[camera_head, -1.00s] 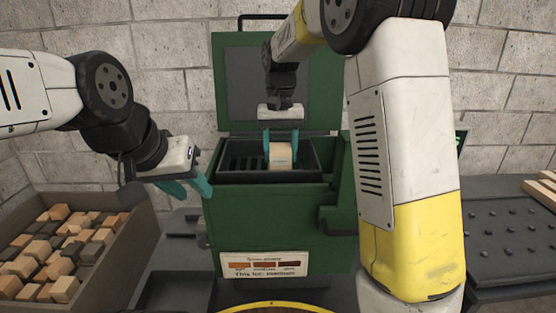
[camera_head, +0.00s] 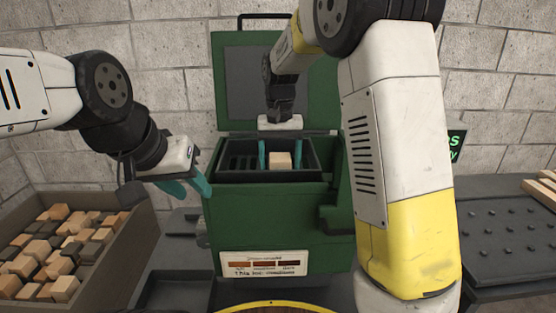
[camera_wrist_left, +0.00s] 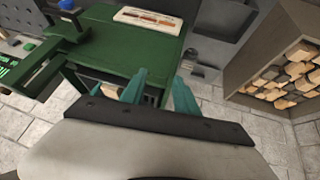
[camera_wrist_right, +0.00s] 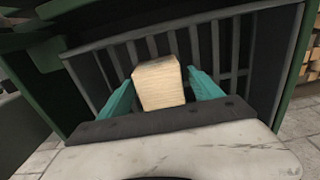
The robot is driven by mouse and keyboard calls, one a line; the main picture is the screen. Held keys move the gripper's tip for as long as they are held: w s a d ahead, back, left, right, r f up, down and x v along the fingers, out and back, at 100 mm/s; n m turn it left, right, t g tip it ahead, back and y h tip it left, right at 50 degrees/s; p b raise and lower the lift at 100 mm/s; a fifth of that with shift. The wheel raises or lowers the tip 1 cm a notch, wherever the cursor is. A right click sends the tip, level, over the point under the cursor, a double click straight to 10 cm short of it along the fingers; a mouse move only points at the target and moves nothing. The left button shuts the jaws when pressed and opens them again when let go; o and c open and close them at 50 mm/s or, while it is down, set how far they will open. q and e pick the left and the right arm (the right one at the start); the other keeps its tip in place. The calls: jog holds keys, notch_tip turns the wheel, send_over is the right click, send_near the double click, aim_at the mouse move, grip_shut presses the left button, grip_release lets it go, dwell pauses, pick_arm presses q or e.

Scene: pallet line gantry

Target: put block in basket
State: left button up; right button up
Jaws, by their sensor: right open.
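The pale wooden block (camera_head: 279,160) is in the dark slatted basket (camera_head: 229,176) on top of the green machine. My right gripper (camera_head: 280,154) reaches down over the basket, with a teal finger on each side of the block. Its fingers are open, with gaps to the block; the right wrist view shows the block (camera_wrist_right: 158,84) between them in front of the slats. The block's underside is hidden. My left gripper (camera_head: 187,188) is to the left of the green machine, open and empty; its parted fingers also show in the left wrist view (camera_wrist_left: 160,92).
The green machine (camera_head: 265,222) has a raised lid behind the basket and a label on its front. A bin (camera_head: 127,232) of several wooden blocks stands at left. A dark studded table (camera_head: 505,230) is at right, with planks at its far edge.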

aim_at(280, 157)
notch_tip(280, 157, up, 12)
dwell(0.5)
jog(key=shift+r, duration=0.1)
